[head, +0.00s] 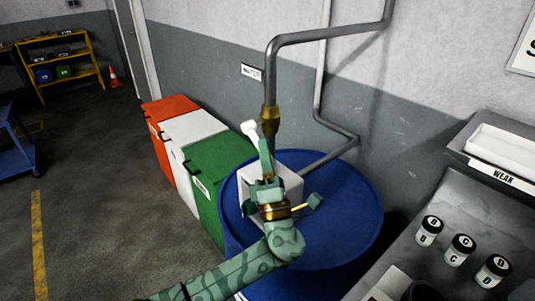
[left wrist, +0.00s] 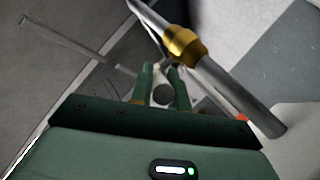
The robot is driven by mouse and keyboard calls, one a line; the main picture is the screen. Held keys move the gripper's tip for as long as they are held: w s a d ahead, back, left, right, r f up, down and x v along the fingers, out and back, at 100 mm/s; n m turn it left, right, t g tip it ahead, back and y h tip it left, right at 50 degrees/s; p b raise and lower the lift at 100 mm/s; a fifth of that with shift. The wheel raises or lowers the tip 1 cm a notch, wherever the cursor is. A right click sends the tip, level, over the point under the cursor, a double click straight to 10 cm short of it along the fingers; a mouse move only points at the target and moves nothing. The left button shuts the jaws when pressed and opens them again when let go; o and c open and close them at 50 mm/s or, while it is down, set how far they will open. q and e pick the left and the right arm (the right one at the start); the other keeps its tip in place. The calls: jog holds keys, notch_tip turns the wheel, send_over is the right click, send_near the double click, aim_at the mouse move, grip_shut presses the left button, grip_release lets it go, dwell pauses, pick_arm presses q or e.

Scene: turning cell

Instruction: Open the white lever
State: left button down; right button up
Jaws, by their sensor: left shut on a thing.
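The white lever (head: 249,128) shows in the head view beside the brass valve fitting (head: 269,118) on the grey pipe. My green left gripper (head: 262,142) reaches up to it, and its fingers are shut on the lever. In the left wrist view the two fingers (left wrist: 162,82) stand on either side of a rounded pale end, the lever (left wrist: 162,94). The brass fitting (left wrist: 184,44) shows just above it there. The fingers hide part of the lever in the head view. My right gripper is not in view.
A blue barrel (head: 345,215) stands under the pipe, with a pale box (head: 291,183) behind my left wrist. Green (head: 218,165), white (head: 191,135) and orange (head: 170,108) bins line the wall. Lidded jars (head: 460,249) stand on the bench at right.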

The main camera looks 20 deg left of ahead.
pick_arm(q)
jog(key=shift+w+a+f+m, duration=0.1)
jog(key=shift+f+m, duration=0.15)
jog(key=shift+m, duration=0.05)
jog(key=shift+t+h, duration=0.4)
jog(key=c, duration=1.3)
grip_release()
jog(key=shift+c, duration=0.2)
jog(key=b+v, duration=0.1)
jog(key=v, duration=1.1)
jog(key=shift+b, duration=0.4)
